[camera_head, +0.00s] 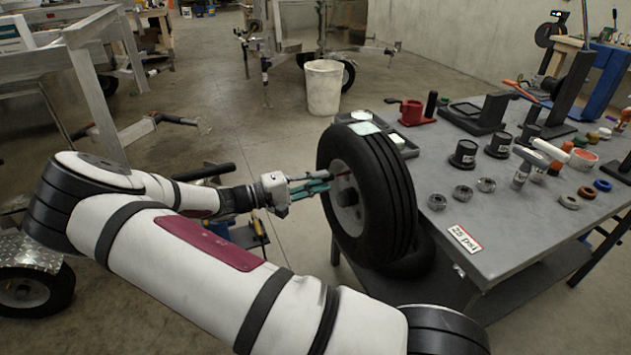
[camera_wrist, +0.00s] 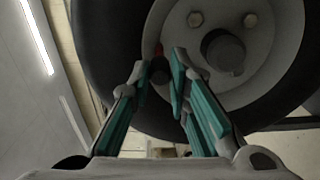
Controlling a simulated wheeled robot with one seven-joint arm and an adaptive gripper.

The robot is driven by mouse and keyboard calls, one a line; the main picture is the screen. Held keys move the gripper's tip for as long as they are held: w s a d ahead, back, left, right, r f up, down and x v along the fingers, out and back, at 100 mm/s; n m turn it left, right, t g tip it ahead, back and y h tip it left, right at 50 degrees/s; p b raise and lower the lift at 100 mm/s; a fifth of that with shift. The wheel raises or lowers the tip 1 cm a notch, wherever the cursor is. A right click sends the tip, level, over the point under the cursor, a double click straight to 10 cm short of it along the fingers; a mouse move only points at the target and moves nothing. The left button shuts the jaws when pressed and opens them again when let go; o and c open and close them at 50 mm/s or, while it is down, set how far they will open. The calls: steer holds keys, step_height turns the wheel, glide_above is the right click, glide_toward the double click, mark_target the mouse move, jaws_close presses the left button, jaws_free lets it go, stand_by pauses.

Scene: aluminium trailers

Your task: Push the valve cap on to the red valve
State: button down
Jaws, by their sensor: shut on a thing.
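The wheel's black tyre (camera_head: 390,190) stands upright at the near left edge of the grey table, and its pale rim (camera_head: 345,205) faces my arm. The tyre and rim also fill the top of the wrist view. The red valve (camera_wrist: 159,49) shows as a small red bit at the rim's edge, just beyond my fingertips. My gripper (camera_wrist: 160,68) has teal-padded fingers and is shut on a small dark valve cap (camera_wrist: 160,74). The cap seems lined up with the valve; I cannot tell whether they touch. In the head view my gripper (camera_head: 325,180) reaches the rim from the left.
The grey table (camera_head: 480,235) holds black cups, metal rings, coloured rings and a "25 psi" label (camera_head: 464,238). The rim's central hub (camera_wrist: 222,50) and bolts lie right of my fingers. A white bin (camera_head: 323,88) stands behind.

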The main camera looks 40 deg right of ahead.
steer(key=shift+p+x, duration=0.3)
steer(key=shift+x, duration=0.75)
steer(key=c, duration=1.4)
jaws_free()
steer(key=v, duration=1.2)
steer(key=shift+s, duration=0.1)
